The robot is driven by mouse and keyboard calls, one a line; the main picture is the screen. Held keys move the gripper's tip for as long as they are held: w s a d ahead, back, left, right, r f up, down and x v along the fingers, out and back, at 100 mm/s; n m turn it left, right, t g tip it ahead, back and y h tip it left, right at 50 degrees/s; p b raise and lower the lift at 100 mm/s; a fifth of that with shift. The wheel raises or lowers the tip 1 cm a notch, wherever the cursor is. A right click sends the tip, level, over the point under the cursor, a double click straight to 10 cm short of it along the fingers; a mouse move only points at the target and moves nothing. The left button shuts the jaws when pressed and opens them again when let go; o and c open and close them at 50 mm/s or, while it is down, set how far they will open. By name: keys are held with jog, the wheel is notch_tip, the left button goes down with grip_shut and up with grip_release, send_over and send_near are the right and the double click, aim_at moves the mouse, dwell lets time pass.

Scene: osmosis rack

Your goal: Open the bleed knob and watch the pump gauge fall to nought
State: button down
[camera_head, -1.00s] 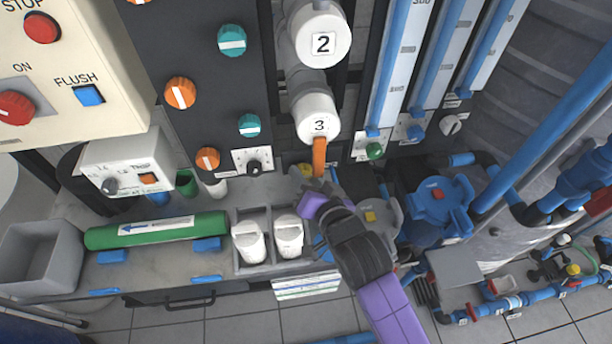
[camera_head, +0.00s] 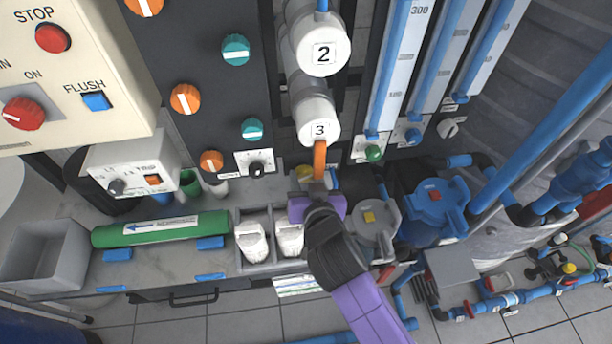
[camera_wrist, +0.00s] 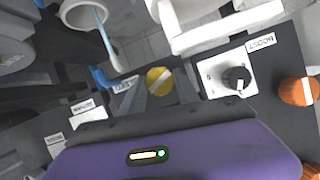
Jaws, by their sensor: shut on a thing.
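A yellow knob (camera_head: 304,171) with a pale bar across it sits low on the dark panel, below the white cylinder marked 3, and I take it for the bleed knob. I cannot make out a pump gauge in either view.
An orange handle (camera_head: 320,160) hangs close above my gripper. A black boost knob (camera_head: 256,169) is on a white plate to the left. Two white cartridges (camera_head: 251,241) stand in a grey holder below. Blue pipes and a blue-capped housing (camera_head: 436,200) crowd the right.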

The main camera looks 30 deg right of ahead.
jog(key=shift+n+h, duration=0.4)
jog(key=c, duration=0.9)
grip_release()
jog(key=b+v, duration=0.1)
jog(key=v, duration=0.6)
jog(key=shift+s+r, duration=0.25)
jog(key=shift+s, duration=0.05)
jog(key=shift+a, duration=0.1)
